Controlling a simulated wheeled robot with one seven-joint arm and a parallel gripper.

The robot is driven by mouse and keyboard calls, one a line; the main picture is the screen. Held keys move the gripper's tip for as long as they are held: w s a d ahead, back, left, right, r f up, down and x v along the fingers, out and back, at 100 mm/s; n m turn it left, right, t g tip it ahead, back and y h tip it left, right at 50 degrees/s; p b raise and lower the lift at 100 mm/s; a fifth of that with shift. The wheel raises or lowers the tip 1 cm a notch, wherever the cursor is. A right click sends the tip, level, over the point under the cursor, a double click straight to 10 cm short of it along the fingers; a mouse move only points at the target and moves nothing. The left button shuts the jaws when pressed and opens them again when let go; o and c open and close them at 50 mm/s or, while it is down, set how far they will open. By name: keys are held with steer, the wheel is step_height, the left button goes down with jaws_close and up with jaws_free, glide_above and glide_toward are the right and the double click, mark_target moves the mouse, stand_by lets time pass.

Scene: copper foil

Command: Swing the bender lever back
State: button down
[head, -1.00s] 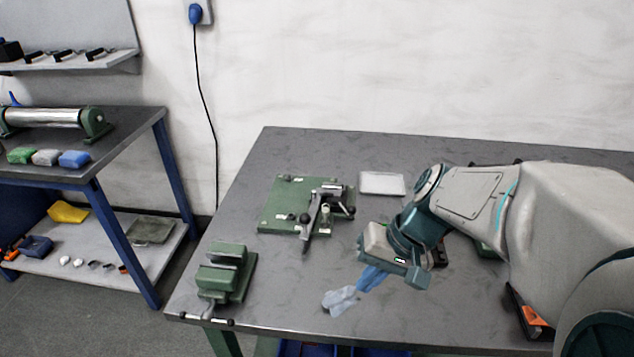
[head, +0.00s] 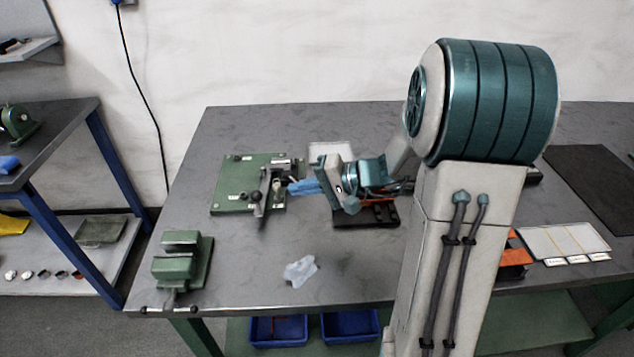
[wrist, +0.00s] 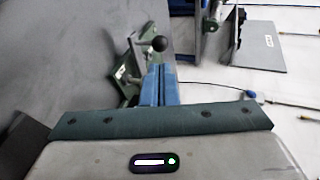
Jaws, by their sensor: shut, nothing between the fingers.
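The bender is a green plate (head: 233,186) with metal fittings, lying on the table left of my gripper. Its lever (head: 264,186) is a grey bar on the plate's right part, pointing toward the table's front, with dark knobs nearby. My gripper (head: 292,187) has blue fingers, closed together and empty, just right of the lever and pointing left at it. In the wrist view the shut fingers (wrist: 157,68) point toward a dark ball knob (wrist: 159,44) and the green bender plate (wrist: 127,75). Whether the fingertips touch the lever, I cannot tell.
A green vise (head: 182,260) stands at the table's front left corner. A pale crumpled cloth (head: 300,270) lies in front of my gripper. A dark tray (head: 378,216) lies under my wrist, and a pale flat tray (head: 330,151) behind. The table between vise and cloth is clear.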

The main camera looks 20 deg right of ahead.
mark_target(261, 196)
steer(key=p+x, duration=0.1)
steer(key=x, duration=0.6)
steer(key=shift+a, duration=0.1)
steer(key=shift+a+b, duration=0.1)
steer(key=shift+b, duration=0.2)
